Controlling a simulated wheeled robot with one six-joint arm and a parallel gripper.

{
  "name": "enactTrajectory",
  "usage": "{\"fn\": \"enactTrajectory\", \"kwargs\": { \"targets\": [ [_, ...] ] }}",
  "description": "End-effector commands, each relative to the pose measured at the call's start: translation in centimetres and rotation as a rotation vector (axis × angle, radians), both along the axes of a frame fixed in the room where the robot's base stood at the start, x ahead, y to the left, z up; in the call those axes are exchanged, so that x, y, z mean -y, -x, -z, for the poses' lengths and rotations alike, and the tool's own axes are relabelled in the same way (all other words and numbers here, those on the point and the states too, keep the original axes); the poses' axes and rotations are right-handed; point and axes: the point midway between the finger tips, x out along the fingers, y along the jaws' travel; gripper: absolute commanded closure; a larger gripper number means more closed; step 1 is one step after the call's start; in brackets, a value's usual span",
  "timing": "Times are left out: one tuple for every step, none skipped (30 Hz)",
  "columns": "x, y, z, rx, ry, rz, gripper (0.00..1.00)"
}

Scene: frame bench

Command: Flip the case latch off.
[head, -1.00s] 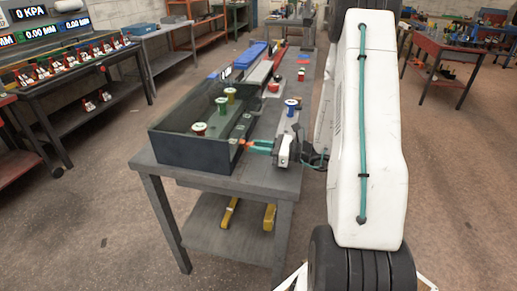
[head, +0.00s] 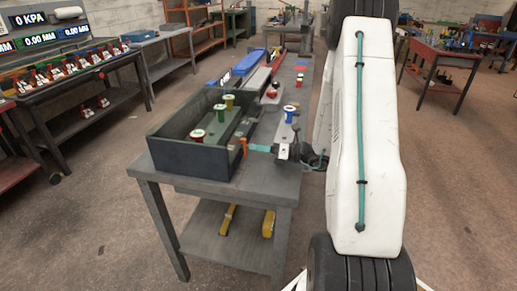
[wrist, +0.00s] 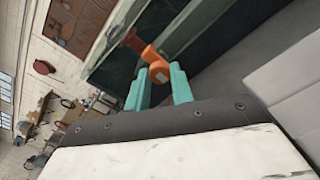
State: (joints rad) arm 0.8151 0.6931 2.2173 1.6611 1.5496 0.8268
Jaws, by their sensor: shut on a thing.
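The case is a dark open-topped box (head: 188,158) at the near left end of the bench, with several coloured spools standing inside. Its orange latch (head: 243,146) is on the right side near the front corner and looks upright in the head view. My gripper (head: 252,148) reaches it from the right. In the wrist view, my two teal fingers (wrist: 159,82) are on either side of the latch's orange end (wrist: 158,70) and shut on it. A darker red-brown part runs from it to the upper left, along the case wall.
The grey bench (head: 232,186) has a bare strip in front of the case. A blue-and-white spool (head: 289,113) stands to the right of the case. Blue and red items lie further back. A table with red-and-white parts (head: 75,75) is at left.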

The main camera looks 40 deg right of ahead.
Motion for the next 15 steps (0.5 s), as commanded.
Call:
{"fn": "enactTrajectory", "kwargs": {
  "targets": [
    [0.13, -0.05, -0.01, -0.002, -0.002, 0.002, 1.0],
    [0.13, -0.05, 0.0, -0.003, -0.004, 0.002, 1.0],
    [0.13, -0.06, -0.01, -0.005, -0.005, 0.002, 1.0],
    [0.14, -0.06, -0.01, -0.004, -0.006, 0.003, 1.0],
    [0.15, -0.06, -0.02, -0.005, -0.007, 0.003, 1.0],
    [0.15, -0.07, -0.01, -0.005, -0.006, 0.004, 1.0],
    [0.15, -0.07, -0.01, -0.005, -0.006, 0.004, 1.0],
    [0.15, -0.07, -0.01, -0.005, -0.006, 0.004, 1.0],
    [0.16, -0.08, -0.01, -0.004, -0.005, 0.004, 1.0],
    [0.16, -0.08, -0.01, -0.004, -0.005, 0.004, 1.0],
    [0.16, -0.08, -0.01, -0.004, -0.005, 0.004, 1.0],
    [0.16, -0.08, -0.01, -0.004, -0.005, 0.004, 1.0],
    [0.17, -0.08, -0.02, -0.004, -0.005, 0.004, 1.0],
    [0.18, -0.08, -0.02, -0.004, -0.005, 0.004, 0.69],
    [0.17, -0.07, -0.01, -0.004, -0.005, 0.004, 0.58]
  ]
}}
